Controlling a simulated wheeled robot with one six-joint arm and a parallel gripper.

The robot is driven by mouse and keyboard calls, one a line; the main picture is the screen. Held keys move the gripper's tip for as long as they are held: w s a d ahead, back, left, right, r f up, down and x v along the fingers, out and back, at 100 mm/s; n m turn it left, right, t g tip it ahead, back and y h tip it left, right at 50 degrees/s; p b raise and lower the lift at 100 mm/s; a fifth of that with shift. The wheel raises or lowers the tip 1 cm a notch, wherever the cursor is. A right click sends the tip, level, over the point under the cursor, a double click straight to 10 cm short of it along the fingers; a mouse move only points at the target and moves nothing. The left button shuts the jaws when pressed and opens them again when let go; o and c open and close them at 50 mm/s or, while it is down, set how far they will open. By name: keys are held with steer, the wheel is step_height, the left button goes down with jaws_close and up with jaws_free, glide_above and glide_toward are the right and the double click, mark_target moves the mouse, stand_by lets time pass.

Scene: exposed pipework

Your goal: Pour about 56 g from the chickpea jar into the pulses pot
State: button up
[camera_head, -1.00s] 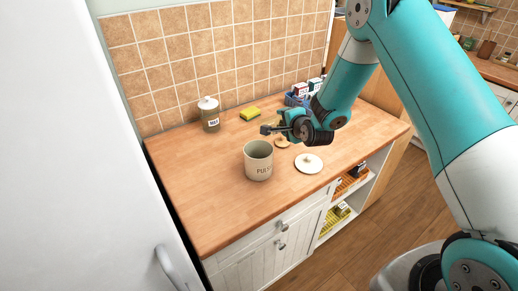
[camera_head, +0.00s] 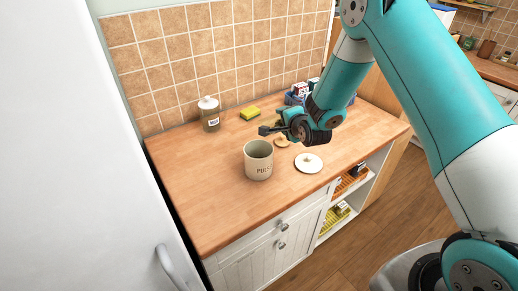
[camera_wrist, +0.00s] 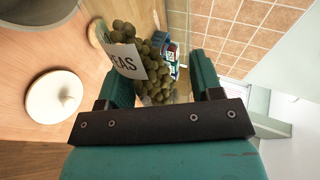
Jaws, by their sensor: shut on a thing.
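My gripper (camera_wrist: 162,88) is shut on the chickpea jar (camera_wrist: 128,60), a clear jar full of round chickpeas with a white label ending "EAS". In the head view my gripper (camera_head: 270,130) is above the counter, behind and slightly right of the pulses pot, and mostly hides the jar. The pulses pot (camera_head: 258,168) is cream, open and upright on the counter, its label partly readable. Part of the pot also shows at the top left of the wrist view (camera_wrist: 35,14). The pot's inside bottom is not clearly visible. I cannot tell the jar's exact tilt.
A white lid with a knob (camera_head: 308,163) lies right of the pot, and a small wooden lid (camera_head: 282,142) lies behind it. A labelled lidded jar (camera_head: 209,114), a yellow sponge (camera_head: 250,113) and a blue basket (camera_head: 294,98) stand along the tiled wall. The front left counter is clear.

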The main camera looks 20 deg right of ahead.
steer(key=shift+a+r+n+h, duration=0.3)
steer(key=shift+a+r+n, duration=0.05)
steer(key=shift+r+n, duration=0.2)
stand_by(1.6)
